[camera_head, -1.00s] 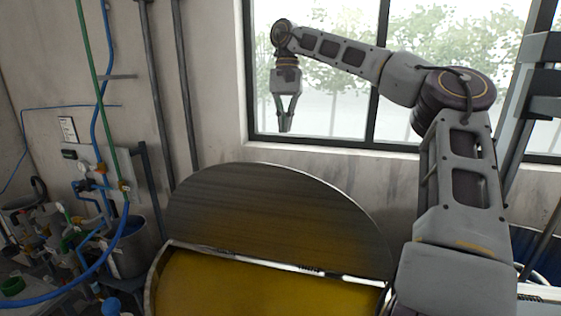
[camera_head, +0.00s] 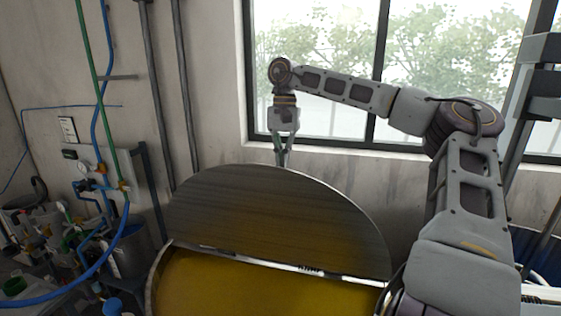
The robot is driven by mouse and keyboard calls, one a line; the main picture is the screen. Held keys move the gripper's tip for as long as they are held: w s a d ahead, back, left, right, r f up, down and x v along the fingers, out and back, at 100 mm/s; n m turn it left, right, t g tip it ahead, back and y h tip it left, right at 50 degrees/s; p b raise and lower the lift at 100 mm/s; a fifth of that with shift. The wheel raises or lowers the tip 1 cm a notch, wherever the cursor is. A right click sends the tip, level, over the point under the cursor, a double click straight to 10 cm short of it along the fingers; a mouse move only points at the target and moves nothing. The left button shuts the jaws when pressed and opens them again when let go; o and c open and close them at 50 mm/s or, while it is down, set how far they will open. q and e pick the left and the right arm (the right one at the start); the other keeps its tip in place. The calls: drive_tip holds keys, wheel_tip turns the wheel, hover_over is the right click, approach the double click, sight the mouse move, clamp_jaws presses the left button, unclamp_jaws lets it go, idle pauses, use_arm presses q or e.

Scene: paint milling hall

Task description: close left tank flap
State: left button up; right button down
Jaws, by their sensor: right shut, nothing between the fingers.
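The tank flap (camera_head: 275,215) is a dark half-round metal lid. It stands raised along its straight hinge edge, behind the open half of the tank. The tank (camera_head: 156,281) shows yellow-brown paint inside. My right gripper (camera_head: 283,160) points down just above or behind the flap's top curved edge. Its fingers are close together with nothing seen between them, and the tips seem to end at or behind the edge. I cannot tell whether they touch the flap. My left gripper is not in view.
A window (camera_head: 330,90) and a bare wall (camera_head: 215,100) are behind the flap. Blue and green hoses, pipes and a metal pot (camera_head: 130,255) crowd the left side. A blue container (camera_head: 548,243) is at the right edge.

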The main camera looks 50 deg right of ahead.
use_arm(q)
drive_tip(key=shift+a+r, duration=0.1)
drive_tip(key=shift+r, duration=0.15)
use_arm(e)
drive_tip(key=shift+s+a+f, duration=0.1)
drive_tip(key=shift+s+a, duration=0.2)
drive_tip(key=shift+a, duration=0.3)
drive_tip(key=shift+s+a, duration=0.3)
drive_tip(key=shift+a, duration=0.25)
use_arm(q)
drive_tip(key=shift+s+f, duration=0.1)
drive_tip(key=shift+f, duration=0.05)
use_arm(e)
drive_tip(key=shift+a, duration=0.2)
